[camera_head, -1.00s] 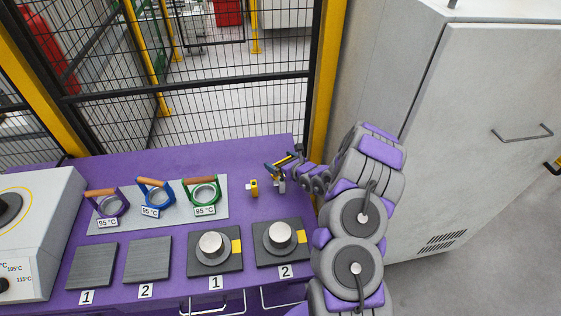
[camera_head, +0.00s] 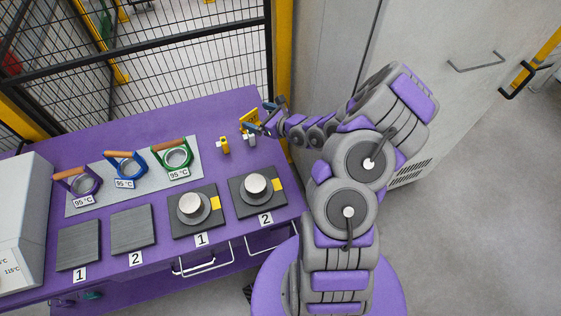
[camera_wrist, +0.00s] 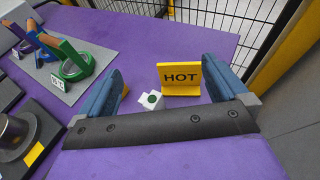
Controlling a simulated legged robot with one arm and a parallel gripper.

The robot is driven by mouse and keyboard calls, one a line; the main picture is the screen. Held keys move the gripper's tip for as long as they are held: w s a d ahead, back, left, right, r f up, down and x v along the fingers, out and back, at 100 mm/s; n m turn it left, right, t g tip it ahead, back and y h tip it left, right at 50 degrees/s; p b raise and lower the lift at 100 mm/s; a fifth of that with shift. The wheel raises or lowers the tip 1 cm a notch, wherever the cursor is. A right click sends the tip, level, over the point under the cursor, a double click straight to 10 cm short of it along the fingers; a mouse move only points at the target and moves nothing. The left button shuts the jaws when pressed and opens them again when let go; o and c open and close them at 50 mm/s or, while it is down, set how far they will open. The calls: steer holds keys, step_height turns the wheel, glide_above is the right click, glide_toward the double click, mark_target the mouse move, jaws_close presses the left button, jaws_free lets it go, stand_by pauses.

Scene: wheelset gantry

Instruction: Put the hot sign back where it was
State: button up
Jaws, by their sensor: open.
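My gripper (camera_head: 261,117) is low over that corner, beside the sign. In the wrist view my gripper (camera_wrist: 162,72) has its blue fingers spread wide. The sign appears in the gap between them, nearer the right finger, with no clear contact. The gripper is empty.
A small white piece with a green dot (camera_wrist: 150,100) stands just left of the sign. A yellow piece (camera_head: 223,145) is nearby. Three handled rings stand on a grey plate (camera_head: 190,144) to the left. Two dark plates with metal cylinders (camera_head: 256,184) lie in front. A mesh fence borders the back.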

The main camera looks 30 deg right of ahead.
steer(key=a+r+n+y, duration=0.4)
steer(key=a+r+n, duration=0.1)
steer(key=a+r, duration=0.4)
steer(key=s+a+r+n+g+y, duration=0.2)
steer(key=s+a+r+n+g, duration=0.4)
steer(key=a, duration=0.3)
steer(key=s+a+r+n+g+y, duration=0.35)
steer(key=s+a+r+n, duration=0.25)
steer(key=s+a+n, duration=0.25)
steer(key=s+a+n+g+h, duration=0.2)
steer(key=s+n+g+h, duration=0.5)
steer(key=s, duration=0.7)
steer(key=s+d+n+t+h, duration=0.1)
steer(key=s+d+n+h, duration=0.4)
steer(key=s+d, duration=0.7)
steer(key=d+h, duration=0.2)
steer(key=d, duration=0.1)
steer(key=shift+t+h, duration=0.25)
